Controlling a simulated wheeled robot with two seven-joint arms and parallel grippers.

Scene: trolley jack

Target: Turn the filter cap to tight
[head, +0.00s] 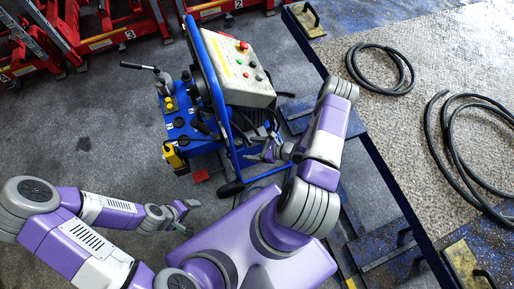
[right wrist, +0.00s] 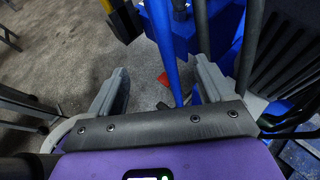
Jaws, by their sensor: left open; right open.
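The blue trolley unit (head: 205,135) stands on the floor at the centre of the head view, with a grey control box (head: 238,72) on top. Small dark round fittings (head: 179,122) sit on its blue tank; I cannot tell which one is the filter cap or how tight it is. My right gripper (head: 268,152) is open beside the trolley's right side. In the right wrist view a blue frame tube (right wrist: 164,45) passes between its open fingers, and I cannot tell whether they touch it. My left gripper (head: 187,214) is open and empty, low in front of the trolley.
Red jacks (head: 100,40) stand along the back left. The floor at left is clear.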

